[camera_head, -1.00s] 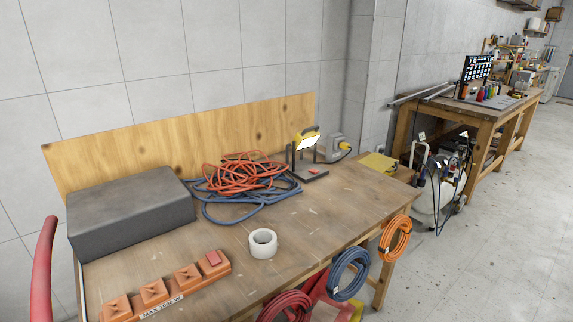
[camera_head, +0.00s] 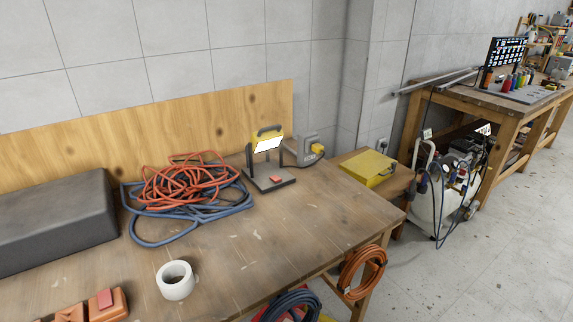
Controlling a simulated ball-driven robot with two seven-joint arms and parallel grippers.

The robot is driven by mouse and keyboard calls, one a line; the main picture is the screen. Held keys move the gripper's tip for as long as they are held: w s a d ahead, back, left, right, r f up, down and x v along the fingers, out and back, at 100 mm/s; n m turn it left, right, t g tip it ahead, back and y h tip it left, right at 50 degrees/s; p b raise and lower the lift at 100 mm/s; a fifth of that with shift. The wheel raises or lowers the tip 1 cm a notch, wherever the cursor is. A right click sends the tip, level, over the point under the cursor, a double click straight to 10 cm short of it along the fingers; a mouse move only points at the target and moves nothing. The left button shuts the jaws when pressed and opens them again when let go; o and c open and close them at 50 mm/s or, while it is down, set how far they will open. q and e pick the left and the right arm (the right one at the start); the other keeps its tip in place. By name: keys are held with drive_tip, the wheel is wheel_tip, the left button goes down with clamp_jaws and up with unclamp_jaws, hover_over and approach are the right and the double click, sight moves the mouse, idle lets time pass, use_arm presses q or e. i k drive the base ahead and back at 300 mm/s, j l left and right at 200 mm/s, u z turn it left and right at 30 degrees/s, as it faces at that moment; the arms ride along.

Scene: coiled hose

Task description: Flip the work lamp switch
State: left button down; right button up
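The work lamp (camera_head: 266,145) stands on the wooden workbench (camera_head: 270,228), towards its back right. It has a yellow-framed head with a bright white panel on a dark stand and a flat dark base. A small red switch (camera_head: 276,179) sits on the front of the base. Neither of my grippers is in view.
A tangle of red and blue hose (camera_head: 185,188) lies left of the lamp. A grey box (camera_head: 50,222), a white tape roll (camera_head: 175,280) and an orange power strip (camera_head: 100,305) are also on the bench. Bench front right is clear.

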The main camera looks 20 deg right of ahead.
sight(275, 178)
drive_tip(key=i+l, duration=0.1)
drive_tip(key=l, duration=0.55)
drive_tip(key=i+l, duration=0.1)
drive_tip(key=l, duration=0.55)
drive_tip(key=i+l+u, duration=0.1)
drive_tip(key=l, duration=0.55)
drive_tip(key=i+l, duration=0.1)
drive_tip(key=l, duration=0.55)
drive_tip(key=i+l, duration=0.1)
drive_tip(key=l, duration=0.55)
drive_tip(key=u, duration=0.05)
